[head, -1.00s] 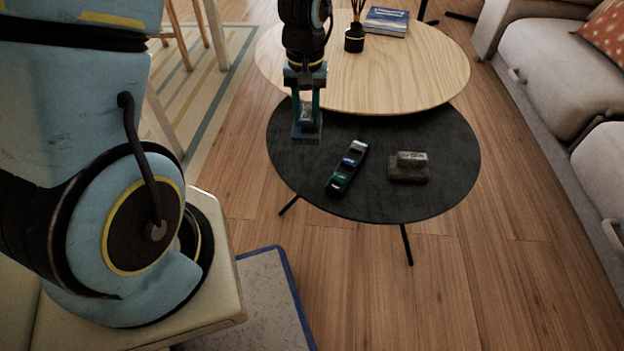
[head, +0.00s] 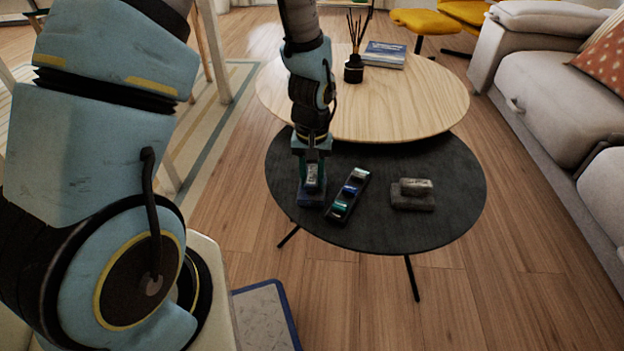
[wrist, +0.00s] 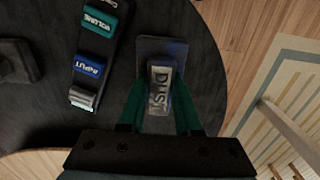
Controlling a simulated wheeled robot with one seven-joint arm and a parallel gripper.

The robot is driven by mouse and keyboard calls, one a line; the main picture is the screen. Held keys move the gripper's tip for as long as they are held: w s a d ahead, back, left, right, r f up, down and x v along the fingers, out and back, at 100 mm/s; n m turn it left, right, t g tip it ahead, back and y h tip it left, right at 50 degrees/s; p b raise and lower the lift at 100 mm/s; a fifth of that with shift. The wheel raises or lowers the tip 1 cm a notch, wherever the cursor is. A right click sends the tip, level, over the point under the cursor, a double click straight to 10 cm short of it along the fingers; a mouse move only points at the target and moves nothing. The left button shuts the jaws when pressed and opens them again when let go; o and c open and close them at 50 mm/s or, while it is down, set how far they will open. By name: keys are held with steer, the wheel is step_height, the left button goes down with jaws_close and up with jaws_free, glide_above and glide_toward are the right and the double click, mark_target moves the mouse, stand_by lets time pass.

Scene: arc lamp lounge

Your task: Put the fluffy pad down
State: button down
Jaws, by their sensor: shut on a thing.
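My gripper (head: 312,172) is shut on the grey handle of a dark blue pad (head: 311,197), which I take to be the fluffy pad. In the wrist view my green fingers (wrist: 160,92) sit on both sides of the handle, which is marked DUST, and the pad (wrist: 152,47) shows beyond it. The pad is level, at or just above the left part of the round black table (head: 375,232). I cannot tell whether its underside touches the top.
A black tray (head: 335,213) with coloured labelled blocks lies just right of the pad. A grey block with a handle (head: 412,203) stands farther right. A higher wooden table (head: 410,100) behind holds a reed diffuser (head: 354,68) and a book (head: 385,54). The black table's front is clear.

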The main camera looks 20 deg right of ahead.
mark_target(312, 176)
steer(key=shift+f, duration=0.1)
steer(key=c, duration=0.6)
jaws_free()
step_height(312, 176, up, 12)
steer(key=p, duration=0.4)
steer(key=a+r+n, duration=0.2)
steer(key=a+r, duration=0.2)
steer(key=a, duration=0.8)
steer(key=w+a+r+n+t, duration=0.1)
steer(key=a+r, duration=0.4)
steer(key=a, duration=0.8)
steer(key=shift+w+n+t, duration=0.25)
steer(key=shift+n+t, duration=0.05)
steer(key=shift+n, duration=0.1)
